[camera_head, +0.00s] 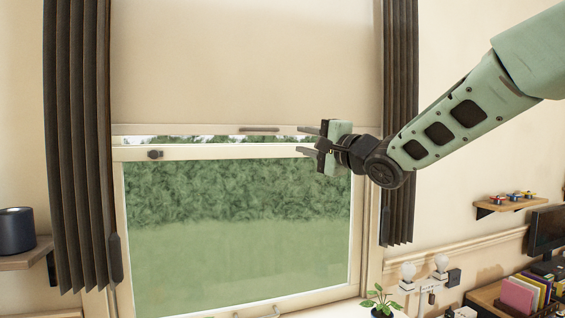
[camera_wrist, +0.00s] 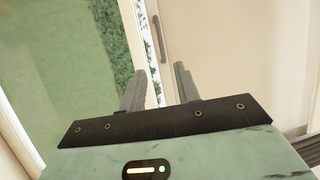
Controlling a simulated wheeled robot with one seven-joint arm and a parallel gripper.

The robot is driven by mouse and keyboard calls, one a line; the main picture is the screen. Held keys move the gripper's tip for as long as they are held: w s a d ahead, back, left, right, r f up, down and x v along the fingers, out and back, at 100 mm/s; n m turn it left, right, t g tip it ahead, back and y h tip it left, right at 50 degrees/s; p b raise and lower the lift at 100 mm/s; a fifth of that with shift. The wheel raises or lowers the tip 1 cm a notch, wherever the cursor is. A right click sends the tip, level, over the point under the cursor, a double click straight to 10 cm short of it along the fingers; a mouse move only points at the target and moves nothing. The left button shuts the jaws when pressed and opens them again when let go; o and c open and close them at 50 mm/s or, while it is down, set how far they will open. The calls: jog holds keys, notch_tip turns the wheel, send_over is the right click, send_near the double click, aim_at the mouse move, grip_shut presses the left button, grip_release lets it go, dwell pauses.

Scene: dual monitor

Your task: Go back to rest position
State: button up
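My gripper (camera_head: 309,142) is at the end of my outstretched green arm, which reaches in from the upper right in the head view. It is in front of the window, near the lower edge of the pale blind (camera_head: 240,70). Its two fingers are apart with nothing between them. In the wrist view the gripper (camera_wrist: 158,90) also shows two spread fingers, with the window frame and blind behind them. I cannot tell whether a finger touches the window or blind.
Dark curtains (camera_head: 75,150) hang on both sides of the window (camera_head: 235,230). A shelf (camera_head: 505,204) with small toys, a monitor (camera_head: 546,232), folders (camera_head: 520,294) and a plant (camera_head: 380,300) are at the lower right. A dark cylinder (camera_head: 16,231) stands on the left shelf.

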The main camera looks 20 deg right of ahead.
jog(key=s+a+f+n+g+h, duration=0.2)
jog(key=s+a+f+n+g, duration=0.35)
jog(key=f, duration=0.65)
jog(key=s+a+f+n+g+h, duration=0.2)
jog(key=s+a+f+n+g, duration=0.2)
jog(key=s+a+f, duration=0.5)
jog(key=s+f+n+g+h, duration=0.1)
jog(key=s+f+n+g, duration=0.3)
jog(key=s+f, duration=0.3)
jog(key=s+d+f+n+g+h, duration=0.1)
jog(key=s+f+n+g, duration=0.4)
jog(key=s, duration=1.1)
notch_tip(320, 180, down, 2)
jog(key=shift+s+d+n+h+b, duration=0.3)
jog(key=shift+n+h, duration=0.3)
jog(key=shift+n, duration=0.35)
jog(key=shift+w, duration=0.1)
